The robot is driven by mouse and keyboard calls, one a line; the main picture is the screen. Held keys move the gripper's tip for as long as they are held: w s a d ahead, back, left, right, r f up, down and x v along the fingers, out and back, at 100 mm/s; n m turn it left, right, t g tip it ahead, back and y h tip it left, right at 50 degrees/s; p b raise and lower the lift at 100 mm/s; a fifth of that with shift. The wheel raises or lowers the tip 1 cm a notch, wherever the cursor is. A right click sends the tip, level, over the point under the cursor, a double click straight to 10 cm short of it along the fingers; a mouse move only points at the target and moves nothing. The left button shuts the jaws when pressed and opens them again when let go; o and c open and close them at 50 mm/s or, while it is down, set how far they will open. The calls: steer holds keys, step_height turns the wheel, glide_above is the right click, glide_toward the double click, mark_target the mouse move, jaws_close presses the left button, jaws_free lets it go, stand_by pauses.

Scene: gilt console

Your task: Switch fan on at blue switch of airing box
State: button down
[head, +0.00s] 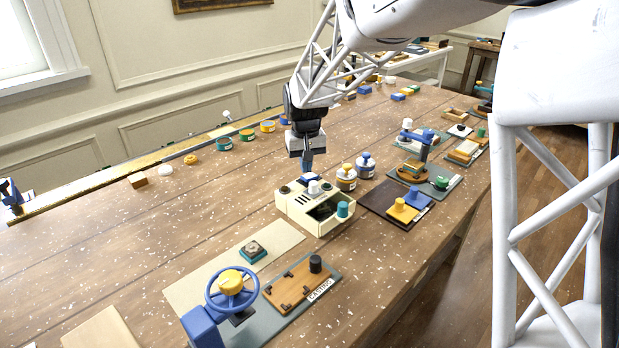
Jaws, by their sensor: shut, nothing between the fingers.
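The airing box is the cream box (304,211) in the middle of the table in the head view. A blue switch (309,179) shows at its back edge, small and partly hidden. A white knob (314,188) stands in front of the switch. A teal cylinder (342,209) stands at the box's right side, beside a dark recess. My gripper (307,169) points down with its fingers shut and empty. Its tips are at or just above the back edge of the box, by the blue switch. I cannot tell whether they touch it.
Two lidded jars (346,178) stand close to the right of my gripper. A blue handwheel (231,288) and a wooden casting board (296,284) are in front. A brown board with a yellow block (402,210) lies to the right. The table left of the box is mostly clear.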

mark_target(306, 177)
steer(key=shift+f, duration=1.15)
stand_by(1.1)
steer(key=shift+r, duration=0.1)
steer(key=shift+r, duration=3.35)
steer(key=shift+r, duration=0.1)
